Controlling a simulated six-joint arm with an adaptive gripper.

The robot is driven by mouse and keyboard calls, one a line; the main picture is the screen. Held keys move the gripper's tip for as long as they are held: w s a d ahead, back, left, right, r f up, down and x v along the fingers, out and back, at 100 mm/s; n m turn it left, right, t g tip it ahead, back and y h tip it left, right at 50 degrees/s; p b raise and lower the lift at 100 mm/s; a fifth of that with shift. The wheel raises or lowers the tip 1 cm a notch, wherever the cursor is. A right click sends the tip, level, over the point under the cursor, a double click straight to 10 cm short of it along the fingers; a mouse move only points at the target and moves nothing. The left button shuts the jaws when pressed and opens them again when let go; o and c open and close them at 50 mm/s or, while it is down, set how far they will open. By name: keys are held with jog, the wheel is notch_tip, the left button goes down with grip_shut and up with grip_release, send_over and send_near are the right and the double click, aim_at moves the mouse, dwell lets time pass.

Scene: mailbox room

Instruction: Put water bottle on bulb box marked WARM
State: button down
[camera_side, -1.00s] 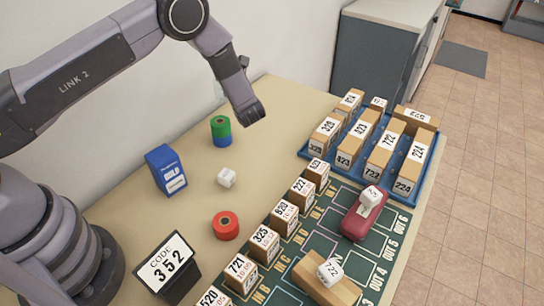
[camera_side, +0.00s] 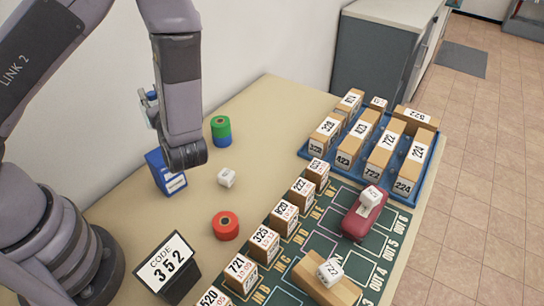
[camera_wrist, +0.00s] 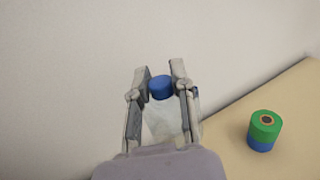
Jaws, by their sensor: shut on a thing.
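A pale, translucent bottle with a blue cap (camera_wrist: 161,88) is between the fingers of my gripper (camera_wrist: 160,70) in the wrist view; the gripper is shut on it. In the side view my gripper (camera_side: 148,103) is mostly hidden behind my wrist, above and to the left of a blue box, and the bottle cannot be made out clearly. The blue bulb box (camera_side: 160,173) stands on the table near the wall, partly covered by my wrist. Its lettering is too small or hidden to read WARM.
A green-and-blue roll stack (camera_side: 221,131), a white cube (camera_side: 227,177) and a red roll (camera_side: 226,225) stand near the box. A code stand (camera_side: 168,268) reads 352.

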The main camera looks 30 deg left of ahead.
jog(key=shift+s+r, duration=0.4)
jog(key=shift+s, duration=0.45)
jog(key=f, duration=0.7)
jog(key=shift+s+a+f, duration=0.15)
jog(key=shift+s+f, duration=0.15)
jog(key=shift+s, duration=0.05)
jog(key=shift+f, duration=0.15)
jog(key=c, duration=1)
grip_release()
